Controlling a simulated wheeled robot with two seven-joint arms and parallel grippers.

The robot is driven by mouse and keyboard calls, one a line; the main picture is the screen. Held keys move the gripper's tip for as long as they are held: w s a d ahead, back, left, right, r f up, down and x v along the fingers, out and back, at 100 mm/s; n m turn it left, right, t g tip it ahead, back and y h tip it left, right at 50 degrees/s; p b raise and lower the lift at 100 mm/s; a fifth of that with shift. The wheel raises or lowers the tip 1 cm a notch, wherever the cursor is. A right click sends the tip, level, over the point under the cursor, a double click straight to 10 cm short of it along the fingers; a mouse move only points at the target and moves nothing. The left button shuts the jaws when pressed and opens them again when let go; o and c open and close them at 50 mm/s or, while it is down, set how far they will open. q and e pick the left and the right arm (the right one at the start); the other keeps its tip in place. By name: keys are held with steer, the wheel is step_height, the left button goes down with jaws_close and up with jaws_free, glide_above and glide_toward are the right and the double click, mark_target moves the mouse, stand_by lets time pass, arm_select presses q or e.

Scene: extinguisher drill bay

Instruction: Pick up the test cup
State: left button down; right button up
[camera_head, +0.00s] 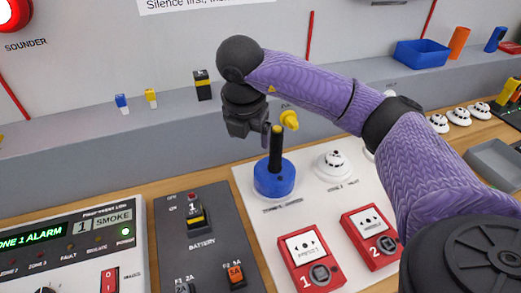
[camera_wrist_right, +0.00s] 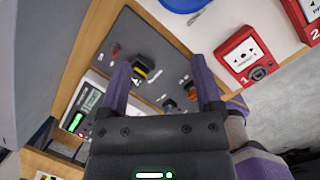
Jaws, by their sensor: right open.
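A round blue cup with an upright black handle (camera_head: 274,178), which looks like the test cup, stands on the white board over the zone 1 spot. Its blue edge (camera_wrist_right: 185,4) also shows at the top of the right wrist view. My right gripper (camera_head: 250,124) is above and just left of the handle's top in the head view; whether they touch is unclear. In the right wrist view its two purple fingers (camera_wrist_right: 161,72) are spread apart with nothing held between them. My left gripper is not in view.
A white detector (camera_head: 333,163) sits right of the cup. Red call points (camera_head: 311,262) are in front. The battery panel (camera_head: 205,245) and alarm panel (camera_head: 80,250) are to the left. A grey ledge behind holds small blocks, a blue tray (camera_head: 422,53) and an orange cylinder (camera_head: 459,43).

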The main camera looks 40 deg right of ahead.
mark_target(273, 137)
steer(key=d, duration=0.1)
steer(key=d+m+h, duration=0.1)
steer(key=d, duration=0.1)
steer(key=d+r+m+h, duration=0.1)
steer(key=shift+s+d+r+g+b, duration=0.1)
steer(key=shift+s+d+g+b, duration=0.1)
steer(key=shift+d+g+b, duration=0.15)
steer(key=b+x, duration=0.1)
steer(key=x, duration=0.7)
steer(key=shift+w+f, duration=0.1)
steer(key=shift+f, duration=0.15)
jaws_close()
stand_by(0.3)
